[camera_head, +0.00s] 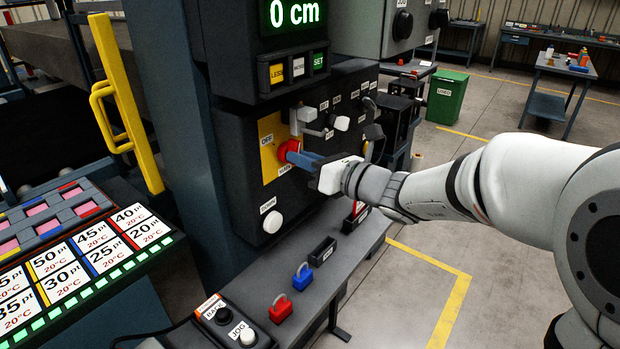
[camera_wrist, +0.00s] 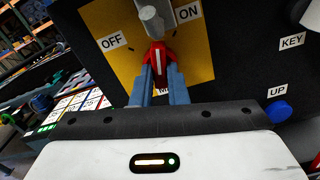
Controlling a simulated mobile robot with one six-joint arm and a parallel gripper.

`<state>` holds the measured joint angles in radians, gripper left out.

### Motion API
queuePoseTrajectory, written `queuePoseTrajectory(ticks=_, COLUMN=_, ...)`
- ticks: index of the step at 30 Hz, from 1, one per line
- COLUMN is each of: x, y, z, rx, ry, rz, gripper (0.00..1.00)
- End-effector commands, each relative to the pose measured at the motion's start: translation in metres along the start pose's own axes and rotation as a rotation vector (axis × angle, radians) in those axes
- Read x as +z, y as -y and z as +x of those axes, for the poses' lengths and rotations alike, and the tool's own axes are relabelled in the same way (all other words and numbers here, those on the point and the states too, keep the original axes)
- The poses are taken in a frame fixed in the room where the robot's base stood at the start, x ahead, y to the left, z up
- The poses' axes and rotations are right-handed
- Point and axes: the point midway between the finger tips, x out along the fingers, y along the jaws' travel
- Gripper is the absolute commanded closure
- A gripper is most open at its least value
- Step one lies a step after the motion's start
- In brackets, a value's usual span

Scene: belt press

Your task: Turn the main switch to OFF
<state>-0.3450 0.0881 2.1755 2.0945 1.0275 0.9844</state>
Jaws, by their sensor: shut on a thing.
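The main switch is a red rotary handle (camera_head: 284,150) on a yellow plate (camera_head: 268,130) on the dark control panel. In the wrist view the red handle (camera_wrist: 158,54) has a white line running roughly up and down, between the OFF label (camera_wrist: 112,41) at left and the ON label (camera_wrist: 187,12) at right. My gripper (camera_head: 298,156) reaches in from the right and is shut on the handle. Its two blue fingers (camera_wrist: 162,82) lie on either side of it in the wrist view. The fingers hide the lower part of the handle.
A grey bracket with a round post (camera_wrist: 153,20) sticks out just above the handle. A white knob (camera_head: 272,222) is below it, and a display reading 0 cm (camera_head: 295,12) is above. A red padlock (camera_head: 281,311) and a blue padlock (camera_head: 303,279) are on the ledge below.

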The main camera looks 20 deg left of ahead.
Motion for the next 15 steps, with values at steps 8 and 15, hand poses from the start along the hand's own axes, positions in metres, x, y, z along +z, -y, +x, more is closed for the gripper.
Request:
queuePoseTrajectory(ticks=8, x=-0.0053, y=-0.0017, z=0.0011, rx=0.009, ry=0.008, rz=-0.271, gripper=1.00)
queuePoseTrajectory(ticks=15, x=-0.0057, y=-0.0023, z=0.0007, rx=0.009, ry=0.009, rz=-0.500, gripper=1.00)
